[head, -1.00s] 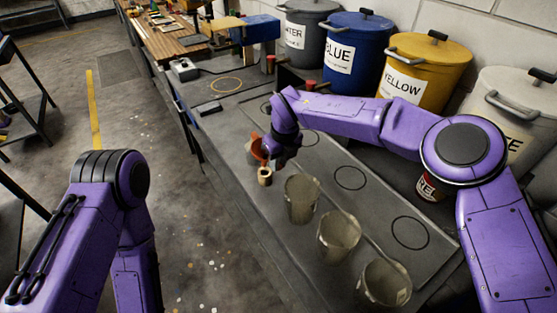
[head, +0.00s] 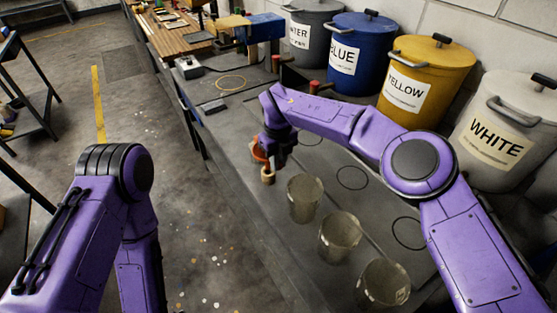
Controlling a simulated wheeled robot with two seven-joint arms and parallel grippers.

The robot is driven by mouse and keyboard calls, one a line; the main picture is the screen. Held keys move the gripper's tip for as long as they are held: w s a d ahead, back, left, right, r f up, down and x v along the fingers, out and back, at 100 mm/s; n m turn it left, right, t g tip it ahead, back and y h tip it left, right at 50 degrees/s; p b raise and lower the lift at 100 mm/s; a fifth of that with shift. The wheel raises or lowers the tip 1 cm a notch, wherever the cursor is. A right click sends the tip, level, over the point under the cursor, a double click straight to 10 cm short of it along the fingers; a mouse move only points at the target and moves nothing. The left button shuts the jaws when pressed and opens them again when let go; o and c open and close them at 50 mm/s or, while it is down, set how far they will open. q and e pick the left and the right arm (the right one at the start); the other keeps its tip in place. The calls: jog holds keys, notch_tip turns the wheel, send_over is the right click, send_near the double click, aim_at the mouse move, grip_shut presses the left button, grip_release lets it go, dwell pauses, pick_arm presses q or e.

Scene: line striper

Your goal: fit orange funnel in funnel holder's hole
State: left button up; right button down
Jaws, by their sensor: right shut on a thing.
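My right gripper (head: 271,152) is at the left edge of the bench, seen from above and partly hidden by its own wrist. It is shut on the orange funnel (head: 258,154), of which only a small part shows. A small tan cylinder (head: 267,176) stands just below the funnel in the picture; I cannot tell whether they touch. I cannot make out the funnel holder or its hole for certain. My left arm comes in at the left, but its gripper is not in view.
Several translucent cups (head: 305,199) stand along the front of the grey bench (head: 236,133). Lidded bins, blue (head: 346,28), yellow (head: 425,58) and white (head: 515,105) among them, line the back. A blue-and-tan tool (head: 262,29) stands further along.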

jog(key=shift+f+b, duration=1.5)
jog(key=shift+f, duration=0.6)
dwell(1.8)
jog(key=shift+f+b, duration=0.6)
jog(key=shift+f, duration=0.15)
jog(key=shift+d, duration=0.1)
dwell(0.8)
jog(key=shift+f, duration=0.2)
jog(key=c, duration=1)
grip_release()
jog(key=shift+r, duration=0.1)
